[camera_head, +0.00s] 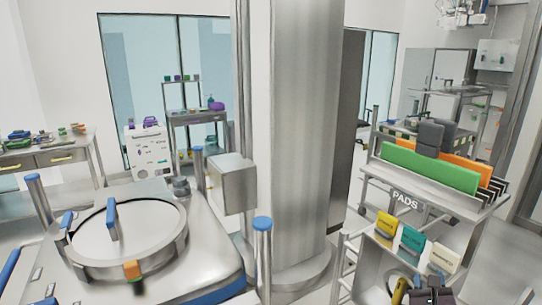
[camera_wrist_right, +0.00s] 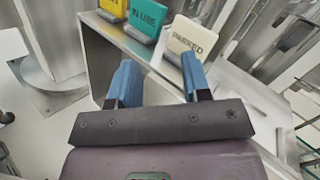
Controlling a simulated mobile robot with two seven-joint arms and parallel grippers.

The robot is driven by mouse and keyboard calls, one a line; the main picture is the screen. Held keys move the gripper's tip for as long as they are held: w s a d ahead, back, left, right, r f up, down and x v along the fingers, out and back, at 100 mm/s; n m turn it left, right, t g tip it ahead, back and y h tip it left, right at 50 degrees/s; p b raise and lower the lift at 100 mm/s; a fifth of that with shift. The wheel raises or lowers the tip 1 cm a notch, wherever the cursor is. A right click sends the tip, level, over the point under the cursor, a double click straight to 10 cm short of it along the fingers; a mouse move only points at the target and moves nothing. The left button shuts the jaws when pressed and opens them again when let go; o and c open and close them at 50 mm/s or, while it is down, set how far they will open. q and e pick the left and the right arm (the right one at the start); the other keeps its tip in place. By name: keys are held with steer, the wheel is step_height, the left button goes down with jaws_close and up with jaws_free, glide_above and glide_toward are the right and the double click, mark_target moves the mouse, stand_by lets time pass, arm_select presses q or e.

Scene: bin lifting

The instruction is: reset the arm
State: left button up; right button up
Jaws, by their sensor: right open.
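My right gripper (camera_wrist_right: 158,75) is open in the right wrist view. Its two blue fingers stand apart with nothing between them. Beyond them is a metal cart shelf holding upright tags: a yellow one (camera_wrist_right: 116,8), a teal one reading IN USE (camera_wrist_right: 148,17) and a white one reading PARKED (camera_wrist_right: 193,40). In the head view, a dark part of my right arm (camera_head: 428,294) shows at the bottom edge, in front of the cart with the yellow (camera_head: 385,226), teal (camera_head: 412,240) and white (camera_head: 444,257) tags. My left gripper is out of view.
A round steel lidded vessel (camera_head: 125,240) sits on a metal stand at left. A thick steel column (camera_head: 305,130) rises in the middle. The rack marked PADS (camera_head: 405,196) holds green (camera_head: 430,167) and orange panels. Open floor shows between column and cart.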

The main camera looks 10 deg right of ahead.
steer(key=s+a+f+n+t+y, duration=0.15)
steer(key=a+n+y, duration=0.9)
steer(key=n, duration=1.55)
steer(key=s+a+f+n+g+b, duration=0.1)
steer(key=s+a+f+n+g, duration=0.2)
steer(key=s+f+n, duration=0.2)
steer(key=s+a+f+n+g+h+b, duration=0.1)
steer(key=s+a+f+n+g, duration=0.2)
steer(key=s+f, duration=0.9)
steer(key=s+a+n, duration=0.1)
steer(key=s+n, duration=0.2)
steer(key=shift+n+g, duration=0.3)
steer(key=shift+g, duration=0.05)
steer(key=shift+s+f, duration=0.1)
